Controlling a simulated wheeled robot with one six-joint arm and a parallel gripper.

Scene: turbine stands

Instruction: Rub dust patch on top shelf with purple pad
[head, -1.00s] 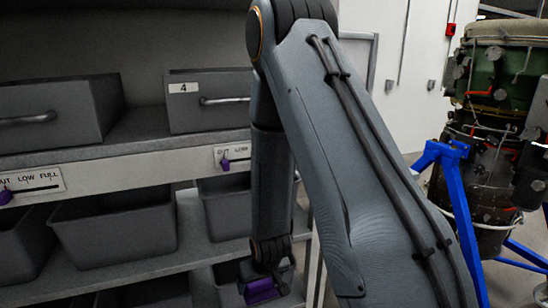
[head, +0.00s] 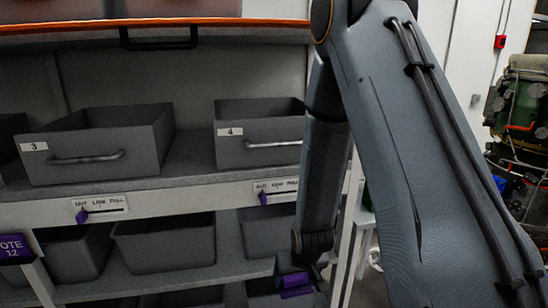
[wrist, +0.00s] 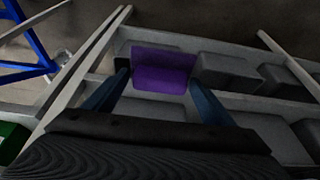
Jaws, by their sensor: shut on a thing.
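My gripper (head: 298,278) hangs low in front of the shelving, right of centre in the head view, shut on the purple pad (head: 294,285). In the wrist view the pad (wrist: 163,70) sits between the two blue-grey fingers of my gripper (wrist: 162,88). The shelf with drawers 3 and 4 (head: 190,172) is above my gripper. An orange-edged level (head: 60,28) crosses the top of the head view. I cannot make out a dust patch on any surface in view.
Grey drawer 3 (head: 100,145) and drawer 4 (head: 258,138) stand on the shelf. Grey bins (head: 165,242) fill the level below. Purple slider labels (head: 100,207) line the shelf edge. Machinery (head: 525,115) stands far right.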

